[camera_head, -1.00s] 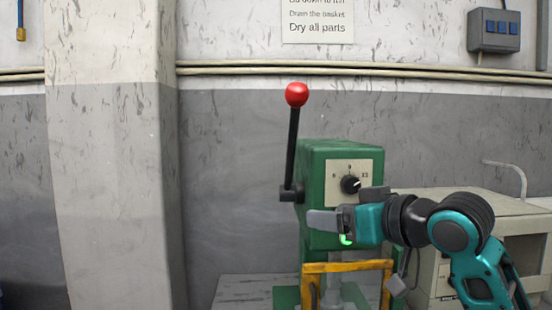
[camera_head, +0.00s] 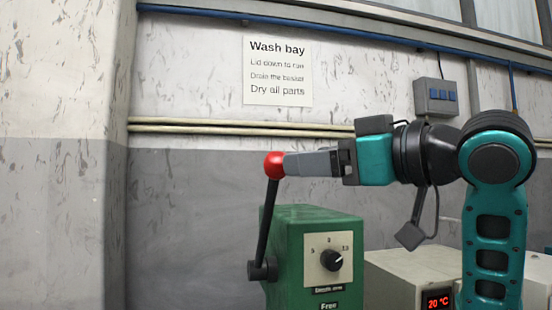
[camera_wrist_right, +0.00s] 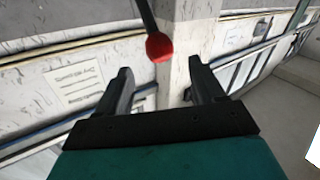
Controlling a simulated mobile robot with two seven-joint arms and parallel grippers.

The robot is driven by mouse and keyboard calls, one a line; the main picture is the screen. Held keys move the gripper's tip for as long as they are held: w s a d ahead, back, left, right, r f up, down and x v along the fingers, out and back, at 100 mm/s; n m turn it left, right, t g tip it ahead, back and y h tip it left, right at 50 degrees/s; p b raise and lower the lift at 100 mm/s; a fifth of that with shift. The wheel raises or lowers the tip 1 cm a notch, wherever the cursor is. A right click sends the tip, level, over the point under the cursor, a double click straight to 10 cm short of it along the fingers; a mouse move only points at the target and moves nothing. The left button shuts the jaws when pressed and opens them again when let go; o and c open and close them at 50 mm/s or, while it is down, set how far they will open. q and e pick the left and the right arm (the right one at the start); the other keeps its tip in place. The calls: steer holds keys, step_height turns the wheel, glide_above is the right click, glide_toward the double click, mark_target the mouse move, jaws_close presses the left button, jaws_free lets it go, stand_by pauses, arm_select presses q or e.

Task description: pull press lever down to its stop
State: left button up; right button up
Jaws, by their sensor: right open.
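The press lever is a black rod (camera_head: 266,222) with a red ball knob (camera_head: 274,165) on top. It stands nearly upright, leaning slightly, from a pivot on the left side of the green press (camera_head: 310,240). My right gripper (camera_head: 288,164) is at the height of the red knob, its fingertips by the knob's right side. In the right wrist view the fingers (camera_wrist_right: 158,75) are spread apart, and the red knob (camera_wrist_right: 159,47) shows between and beyond their tips, with the rod running up from it. My left gripper is not in view.
A dial (camera_head: 330,260) is on the press front. A beige unit with a red 20 °C display (camera_head: 438,302) stands to the right. A wash bay sign (camera_head: 277,72) and a grey switch box (camera_head: 436,97) are on the wall. A pillar (camera_head: 60,200) stands at left.

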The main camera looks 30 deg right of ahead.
mark_target(277, 179)
steer(key=p+x, duration=0.1)
steer(key=x, duration=0.6)
steer(key=shift+w+a, duration=0.1)
steer(key=shift+w, duration=0.3)
steer(key=shift+c, duration=0.3)
jaws_close()
